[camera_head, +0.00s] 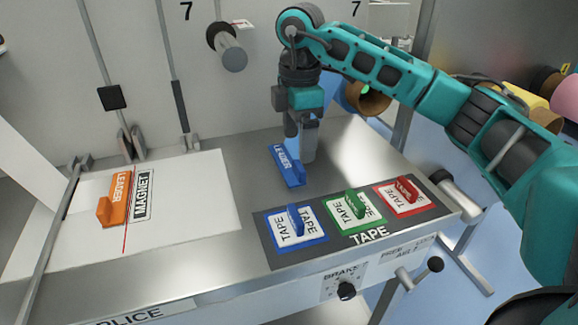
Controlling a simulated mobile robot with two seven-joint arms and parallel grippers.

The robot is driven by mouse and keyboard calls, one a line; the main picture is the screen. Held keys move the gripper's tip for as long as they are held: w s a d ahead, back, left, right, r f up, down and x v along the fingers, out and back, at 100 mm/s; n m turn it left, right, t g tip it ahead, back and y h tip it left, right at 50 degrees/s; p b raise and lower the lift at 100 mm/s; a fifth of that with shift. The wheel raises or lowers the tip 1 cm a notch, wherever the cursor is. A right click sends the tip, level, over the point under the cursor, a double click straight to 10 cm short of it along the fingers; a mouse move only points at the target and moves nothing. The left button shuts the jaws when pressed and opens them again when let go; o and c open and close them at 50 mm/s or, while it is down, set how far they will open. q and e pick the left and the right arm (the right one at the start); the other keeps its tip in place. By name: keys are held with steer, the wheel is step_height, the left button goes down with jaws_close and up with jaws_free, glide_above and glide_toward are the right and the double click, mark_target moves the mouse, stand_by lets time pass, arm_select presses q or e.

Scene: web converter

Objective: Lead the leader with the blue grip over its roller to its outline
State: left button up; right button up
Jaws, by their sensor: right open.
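The leader with the blue grip (289,169) lies on the metal table near the middle, its lettering partly hidden. My right gripper (301,147) points down over the far end of this blue leader. It is open; its fingers are close to the blue piece, and I cannot tell whether they touch it. I cannot make out an outline for the blue leader. My left gripper is not in view.
A dark TAPE mat (268,242) at the front holds blue (296,228), green (354,212) and red (401,197) gripped tape cards. A grey roller (230,52) sticks out from the back wall. Bare metal lies between the white sheet and the blue leader.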

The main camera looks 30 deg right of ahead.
mark_target(297, 166)
steer(key=f, duration=0.7)
steer(key=shift+w+d+f, duration=0.1)
steer(key=shift+w+f, duration=0.2)
steer(key=shift+w, duration=0.1)
steer(key=shift+c, duration=0.2)
steer(key=c, duration=1.1)
